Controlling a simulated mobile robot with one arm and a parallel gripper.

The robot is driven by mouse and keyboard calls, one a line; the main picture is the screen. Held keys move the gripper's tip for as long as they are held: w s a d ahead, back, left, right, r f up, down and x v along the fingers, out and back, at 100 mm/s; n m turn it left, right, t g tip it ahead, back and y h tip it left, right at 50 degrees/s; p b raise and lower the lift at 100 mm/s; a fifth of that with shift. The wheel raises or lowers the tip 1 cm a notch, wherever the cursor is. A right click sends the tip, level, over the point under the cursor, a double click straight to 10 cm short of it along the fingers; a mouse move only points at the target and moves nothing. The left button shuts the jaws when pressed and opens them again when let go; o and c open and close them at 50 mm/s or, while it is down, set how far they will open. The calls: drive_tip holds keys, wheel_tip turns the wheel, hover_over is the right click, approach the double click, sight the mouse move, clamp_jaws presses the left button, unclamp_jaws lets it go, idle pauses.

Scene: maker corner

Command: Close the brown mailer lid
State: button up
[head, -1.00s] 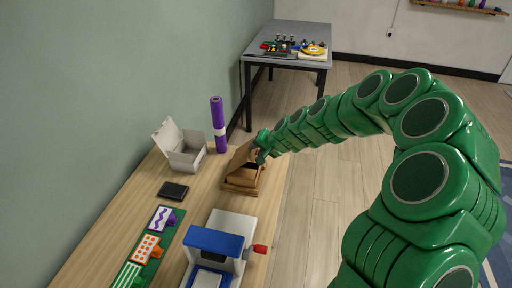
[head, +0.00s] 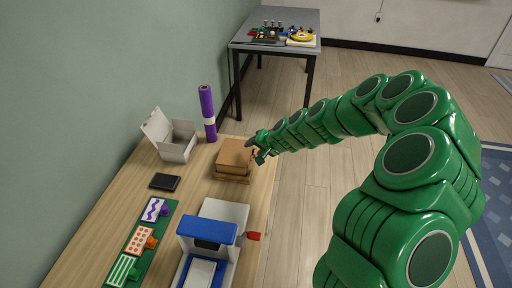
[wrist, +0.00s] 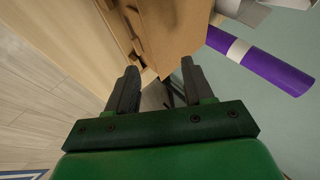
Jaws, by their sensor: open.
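The brown mailer (head: 232,168) stands on the wooden table near its right edge. Its lid (head: 236,153) lies low over the box, nearly flat; I cannot tell whether it is fully seated. My gripper (head: 256,148) is at the mailer's right side, close to the lid's edge. In the wrist view the gripper (wrist: 160,85) is open with nothing between its fingers, and the mailer (wrist: 172,30) is just beyond the fingertips. Whether a finger touches it is unclear.
An open white box (head: 178,143) and a purple roll with a white band (head: 207,112) stand behind the mailer. A black wallet-like item (head: 165,182), a green board with cards (head: 142,243) and a blue-and-white machine (head: 212,238) are nearer. A grey table (head: 285,27) stands far back.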

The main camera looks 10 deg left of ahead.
drive_tip(key=shift+r, duration=0.1)
drive_tip(key=v, duration=0.7)
drive_tip(key=shift+s+d, duration=0.2)
drive_tip(key=shift+d, duration=0.05)
drive_tip(key=shift+r, duration=0.2)
idle(0.3)
drive_tip(key=s+d+r+n+g+h, duration=0.1)
drive_tip(key=s+d+r+n, duration=0.15)
drive_tip(key=s+r, duration=0.35)
drive_tip(key=s+d+r+n+g, duration=0.1)
drive_tip(key=s+d+r+g, duration=0.2)
drive_tip(key=s, duration=0.6)
drive_tip(key=s+d+r+h, duration=0.2)
drive_tip(key=s+d, duration=0.4)
drive_tip(key=s, duration=0.3)
drive_tip(key=s+d+r+m+g+h, duration=0.1)
drive_tip(key=s+d+r+h, duration=0.1)
drive_tip(key=s+d, duration=0.4)
drive_tip(key=s+d+r+m+g+h, duration=0.1)
drive_tip(key=s+d, duration=0.5)
drive_tip(key=s, duration=0.6)
wheel_tip(320, 180, up, 2)
drive_tip(key=shift+s+d+r+h, duration=0.1)
drive_tip(key=shift+s+d+h, duration=0.1)
drive_tip(key=shift+d+h, duration=0.3)
